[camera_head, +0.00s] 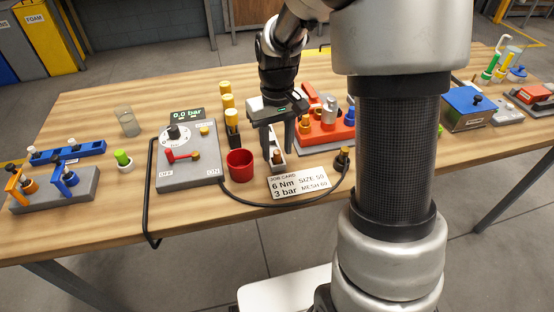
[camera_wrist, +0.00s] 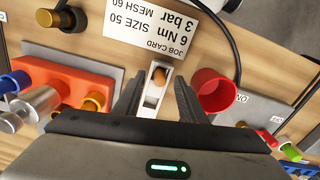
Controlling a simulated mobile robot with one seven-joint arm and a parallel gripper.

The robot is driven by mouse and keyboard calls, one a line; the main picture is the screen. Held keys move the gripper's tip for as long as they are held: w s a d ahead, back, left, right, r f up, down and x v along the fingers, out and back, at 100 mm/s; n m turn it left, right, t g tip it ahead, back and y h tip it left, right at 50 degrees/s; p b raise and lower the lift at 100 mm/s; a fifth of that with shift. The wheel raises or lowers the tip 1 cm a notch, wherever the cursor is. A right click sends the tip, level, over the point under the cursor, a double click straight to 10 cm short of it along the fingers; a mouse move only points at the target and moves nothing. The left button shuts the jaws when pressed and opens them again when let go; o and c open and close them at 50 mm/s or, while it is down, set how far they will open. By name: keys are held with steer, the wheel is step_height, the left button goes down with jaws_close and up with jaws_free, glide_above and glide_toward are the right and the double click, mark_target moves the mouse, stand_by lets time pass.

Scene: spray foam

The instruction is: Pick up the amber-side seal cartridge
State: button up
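My gripper (camera_head: 279,153) is open, pointing down over the middle of the table. It also shows in the wrist view (camera_wrist: 158,88). Between its fingers, in the wrist view, is a small piece with a rounded amber-brown end (camera_wrist: 159,76). It lies in a narrow pale holder (camera_wrist: 152,97). This may be the amber-side seal cartridge, but I see no label. In the head view its brown end (camera_head: 277,156) shows between the fingers. I see no finger closed on it; whether one touches it I cannot tell.
A red cup (camera_head: 240,165) stands close left of my gripper, and a red-orange block (camera_head: 322,137) with metal parts is at its right. A job card (camera_head: 298,184) lies in front. A black hose (camera_head: 320,204) runs from the grey 0.0 bar panel (camera_head: 188,182) to a brass fitting (camera_head: 342,158).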

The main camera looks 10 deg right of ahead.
jaws_close()
